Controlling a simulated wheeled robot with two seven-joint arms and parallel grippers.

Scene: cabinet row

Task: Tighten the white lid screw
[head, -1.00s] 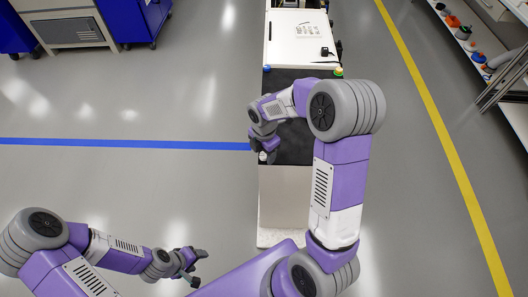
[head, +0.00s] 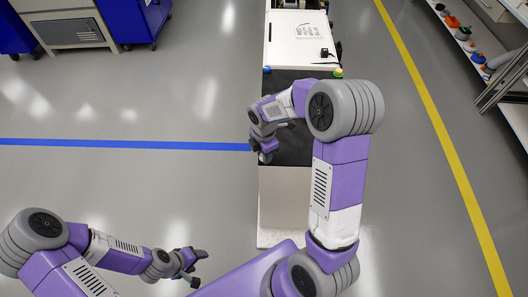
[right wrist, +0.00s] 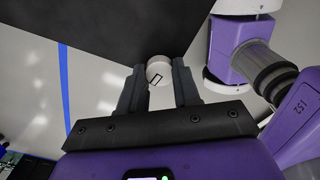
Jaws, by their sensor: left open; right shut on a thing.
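In the head view my right gripper (head: 264,150) is at the left edge of the black-topped cabinet, and I cannot make out the lid screw there. My left gripper (head: 197,267) is open and empty over the floor at the lower left.
The black-topped cabinet (head: 302,145) stands under my right arm. Behind it is a white surface (head: 297,45) with a paper and a small black object. Blue bins (head: 140,20) stand at the upper left, a shelf with several items at the upper right.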

